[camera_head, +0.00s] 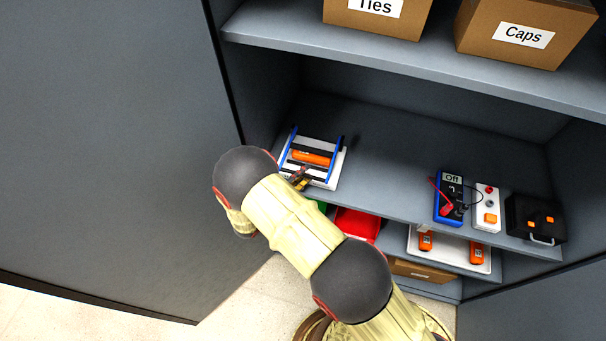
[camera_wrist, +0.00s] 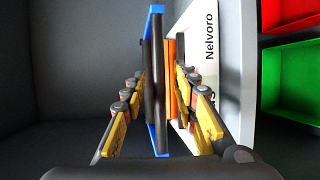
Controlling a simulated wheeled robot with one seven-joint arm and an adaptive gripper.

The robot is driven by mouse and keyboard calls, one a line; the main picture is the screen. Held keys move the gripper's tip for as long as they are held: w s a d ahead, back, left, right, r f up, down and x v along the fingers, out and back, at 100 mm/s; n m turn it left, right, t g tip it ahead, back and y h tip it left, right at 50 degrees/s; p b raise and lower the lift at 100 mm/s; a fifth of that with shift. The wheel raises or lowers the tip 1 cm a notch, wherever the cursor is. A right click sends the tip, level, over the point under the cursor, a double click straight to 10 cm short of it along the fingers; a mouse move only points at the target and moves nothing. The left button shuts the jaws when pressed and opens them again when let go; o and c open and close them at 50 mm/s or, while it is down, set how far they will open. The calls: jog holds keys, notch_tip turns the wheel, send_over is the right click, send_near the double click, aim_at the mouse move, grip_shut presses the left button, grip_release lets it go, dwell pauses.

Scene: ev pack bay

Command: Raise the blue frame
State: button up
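The blue frame (camera_head: 336,158) lies on a white board at the left end of the middle shelf. Its blue sides flank dark crossbars and an orange piece (camera_head: 310,158). In the wrist view the frame's blue end (camera_wrist: 156,10) and a dark bar stand between the two fingers. My gripper (camera_head: 299,180) is at the near side of the frame. In the wrist view my gripper (camera_wrist: 161,78) is open, with the fingers apart on either side of the dark bar and orange piece. Whether a finger touches them I cannot tell.
A white board (camera_wrist: 210,20) marked Nelvoro lies under the frame. Right on the shelf are a blue meter (camera_head: 448,205), a white button box (camera_head: 486,208) and a black case (camera_head: 535,218). Red (camera_head: 357,225) and green bins sit below. The upper shelf (camera_head: 400,55) overhangs; mid-shelf is clear.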

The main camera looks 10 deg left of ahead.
jog(key=c, duration=0.3)
jog(key=c, duration=0.4)
grip_shut()
